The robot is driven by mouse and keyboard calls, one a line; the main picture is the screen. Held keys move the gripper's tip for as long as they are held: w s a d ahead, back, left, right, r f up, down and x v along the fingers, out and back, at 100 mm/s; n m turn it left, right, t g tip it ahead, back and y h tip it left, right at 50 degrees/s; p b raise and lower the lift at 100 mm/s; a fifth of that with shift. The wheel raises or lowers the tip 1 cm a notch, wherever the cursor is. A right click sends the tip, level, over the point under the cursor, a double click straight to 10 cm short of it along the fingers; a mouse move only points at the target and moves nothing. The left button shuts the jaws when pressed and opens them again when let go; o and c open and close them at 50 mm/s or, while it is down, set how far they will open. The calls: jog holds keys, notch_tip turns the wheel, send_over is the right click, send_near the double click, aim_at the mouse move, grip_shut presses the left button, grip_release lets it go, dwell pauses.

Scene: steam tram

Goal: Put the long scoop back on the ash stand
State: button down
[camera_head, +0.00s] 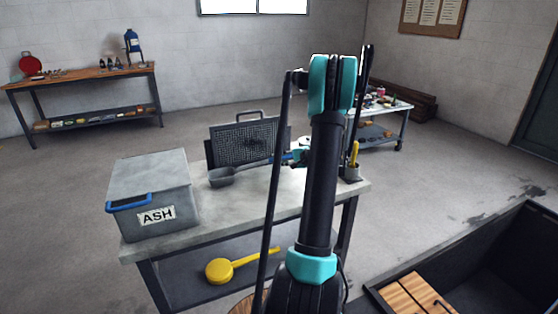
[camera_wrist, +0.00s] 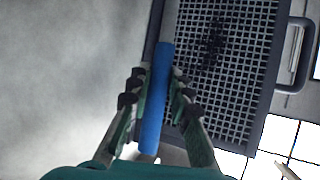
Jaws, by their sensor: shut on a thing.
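The long scoop (camera_head: 222,177) has a grey pan and a long grey handle with a blue grip. It lies level along the top of the grey ash stand (camera_head: 255,205), between the ash box and the rear mesh screen. I cannot tell whether the pan touches the top. My gripper (camera_head: 299,157), partly hidden by my arm, is at the handle's right end. In the wrist view the scoop's blue grip (camera_wrist: 158,100) runs between the two fingers of my gripper (camera_wrist: 155,78), which are shut on it. The pan is out of that view.
The grey ash box (camera_head: 180,178) with a blue handle stands at the stand's left end. A mesh screen (camera_head: 240,143) stands behind the scoop. A cup (camera_head: 351,174) with a yellow-handled tool is at the right end. A yellow scoop (camera_head: 219,271) lies on the lower shelf.

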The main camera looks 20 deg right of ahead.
jog(key=shift+f, duration=0.25)
jog(key=c, duration=1.9)
grip_release()
jog(key=shift+f, duration=0.1)
jog(key=o, duration=0.5)
